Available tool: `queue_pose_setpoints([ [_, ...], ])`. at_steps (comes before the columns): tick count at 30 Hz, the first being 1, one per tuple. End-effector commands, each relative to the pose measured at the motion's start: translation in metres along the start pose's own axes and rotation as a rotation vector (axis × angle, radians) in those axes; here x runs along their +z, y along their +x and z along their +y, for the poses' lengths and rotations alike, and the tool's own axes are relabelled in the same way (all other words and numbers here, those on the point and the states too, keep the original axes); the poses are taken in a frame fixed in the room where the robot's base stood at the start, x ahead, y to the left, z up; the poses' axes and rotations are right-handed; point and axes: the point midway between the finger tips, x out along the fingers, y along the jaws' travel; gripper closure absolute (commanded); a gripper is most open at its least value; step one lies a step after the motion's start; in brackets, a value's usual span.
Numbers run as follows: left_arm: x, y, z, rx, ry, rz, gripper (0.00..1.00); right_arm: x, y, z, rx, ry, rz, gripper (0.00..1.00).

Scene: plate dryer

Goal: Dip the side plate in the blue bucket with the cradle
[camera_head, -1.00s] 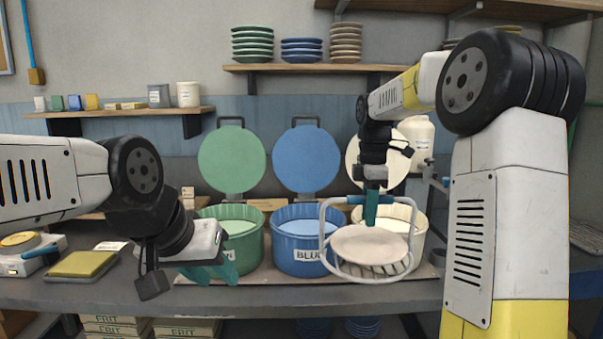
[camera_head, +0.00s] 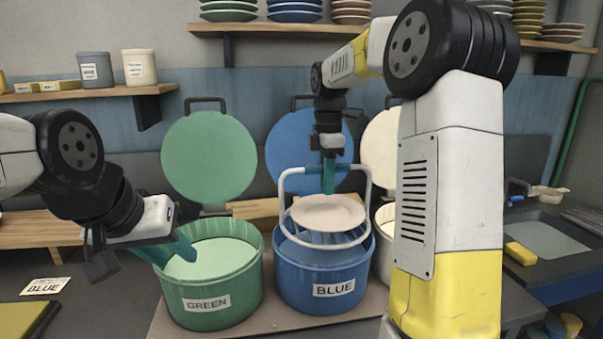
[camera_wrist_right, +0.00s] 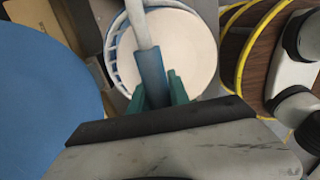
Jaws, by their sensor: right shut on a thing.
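My right gripper (camera_head: 329,172) is shut on the handle of the white wire cradle (camera_head: 285,205). The handle's blue grip (camera_wrist_right: 152,75) shows between its fingers in the right wrist view. The pale side plate (camera_head: 328,212) lies in the cradle, and it also shows in the right wrist view (camera_wrist_right: 185,45). The cradle is over the mouth of the blue bucket (camera_head: 322,288), labelled BLUE, with the plate above the rim. Whether the cradle's underside is inside the rim is hard to tell. My left gripper (camera_head: 165,252) is by the green bucket's left rim; its fingers overlap in view.
The green bucket (camera_head: 215,300) stands to the left. A cream bucket (camera_head: 384,225) is partly hidden behind my right arm. Round green (camera_head: 208,155), blue (camera_head: 295,140) and cream lids (camera_head: 382,145) stand upright behind. A sink (camera_head: 545,240) is at right.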

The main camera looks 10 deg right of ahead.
Motion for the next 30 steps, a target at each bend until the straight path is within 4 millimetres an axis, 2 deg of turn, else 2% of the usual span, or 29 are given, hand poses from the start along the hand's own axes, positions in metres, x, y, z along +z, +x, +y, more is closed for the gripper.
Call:
queue_pose_setpoints([
  [11,0.000,0.000,0.000,0.000,0.000,0.000,0.64,0.000,0.009,0.000,0.001,0.000,0.000,1.00],
  [30,0.000,0.000,0.000,0.000,0.000,0.000,0.64,0.000,0.050,0.000,0.001,0.001,0.000,1.00],
])
